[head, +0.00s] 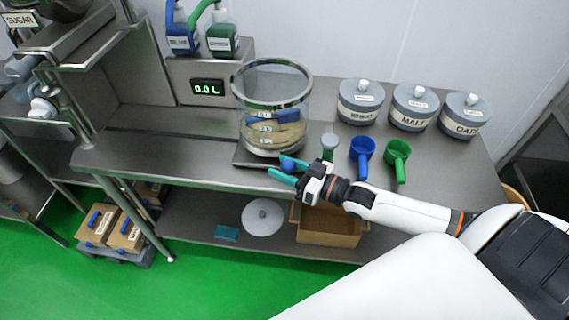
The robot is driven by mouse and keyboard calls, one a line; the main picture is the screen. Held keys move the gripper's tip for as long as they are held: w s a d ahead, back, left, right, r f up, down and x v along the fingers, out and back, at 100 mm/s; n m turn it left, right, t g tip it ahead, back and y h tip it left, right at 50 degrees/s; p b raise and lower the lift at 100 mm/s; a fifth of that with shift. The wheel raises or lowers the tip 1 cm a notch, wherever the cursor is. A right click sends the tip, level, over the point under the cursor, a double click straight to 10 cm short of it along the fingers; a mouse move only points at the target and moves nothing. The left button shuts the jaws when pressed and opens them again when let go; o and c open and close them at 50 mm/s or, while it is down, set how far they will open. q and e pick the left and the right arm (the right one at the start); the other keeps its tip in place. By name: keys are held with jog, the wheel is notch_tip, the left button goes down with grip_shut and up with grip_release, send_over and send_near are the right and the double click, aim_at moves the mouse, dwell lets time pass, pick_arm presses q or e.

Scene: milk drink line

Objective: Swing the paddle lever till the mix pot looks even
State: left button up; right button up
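The mix pot (245,98) is a clear cylinder with a metal rim. Its contents look tan, with a blue piece across the upper part, so the colour is not one even tone; white level marks cover part of it. A blue round knob (288,167), apparently the end of the paddle lever, sits at the pot's lower front right. My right gripper (281,168) has its teal fingers on either side of this knob and looks shut on it. The rest of the lever is hidden or too small to make out. My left gripper is not in view.
Three grey lidded canisters (408,118) stand at the back right. A 0.0 L display (208,87) is behind left. The left counter (165,150) is clear.

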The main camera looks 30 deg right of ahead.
jog(key=shift+o, duration=0.6)
jog(key=shift+s+r, duration=0.1)
jog(key=shift+r, duration=0.2)
jog(key=shift+d, duration=0.1)
jog(key=shift+f, duration=0.1)
jog(key=v, duration=1.2)
jog(key=shift+b, duration=0.3)
